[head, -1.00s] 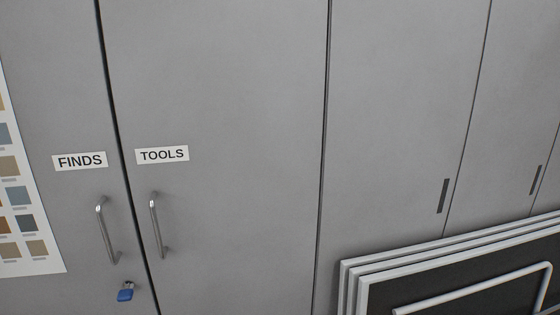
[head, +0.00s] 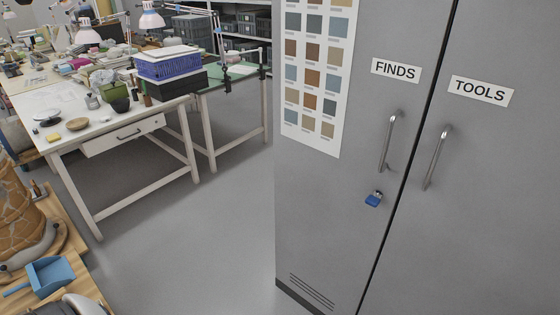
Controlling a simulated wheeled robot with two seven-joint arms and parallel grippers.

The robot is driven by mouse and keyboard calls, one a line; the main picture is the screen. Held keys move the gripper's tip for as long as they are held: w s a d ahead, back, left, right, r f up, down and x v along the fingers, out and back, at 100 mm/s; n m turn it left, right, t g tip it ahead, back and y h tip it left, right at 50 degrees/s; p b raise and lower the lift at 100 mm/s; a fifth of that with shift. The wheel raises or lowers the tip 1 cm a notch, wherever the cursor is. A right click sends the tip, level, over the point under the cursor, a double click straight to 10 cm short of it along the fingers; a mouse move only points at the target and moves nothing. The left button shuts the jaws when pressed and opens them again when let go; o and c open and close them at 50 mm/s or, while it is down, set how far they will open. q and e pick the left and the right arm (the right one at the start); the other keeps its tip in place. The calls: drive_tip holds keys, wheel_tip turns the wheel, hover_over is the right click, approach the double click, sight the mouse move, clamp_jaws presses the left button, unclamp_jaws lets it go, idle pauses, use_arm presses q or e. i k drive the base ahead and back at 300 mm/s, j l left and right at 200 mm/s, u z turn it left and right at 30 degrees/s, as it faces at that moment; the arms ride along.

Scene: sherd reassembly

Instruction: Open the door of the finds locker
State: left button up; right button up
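The finds locker door (head: 330,215) is grey and stands shut at the right of the head view. It bears a white FINDS label (head: 396,70) and a colour chart (head: 318,75). Its upright metal bar handle (head: 389,140) is below the label. Neither of my grippers is in view.
Open grey floor (head: 200,240) lies left of the locker. A white worktable (head: 125,135) with a drawer and many items stands at the back left. At the lower left a wooden surface holds a large patched vessel (head: 25,220) and a blue dustpan (head: 50,275).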

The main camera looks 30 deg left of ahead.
sight(352, 80)
drive_tip(key=u, duration=0.7)
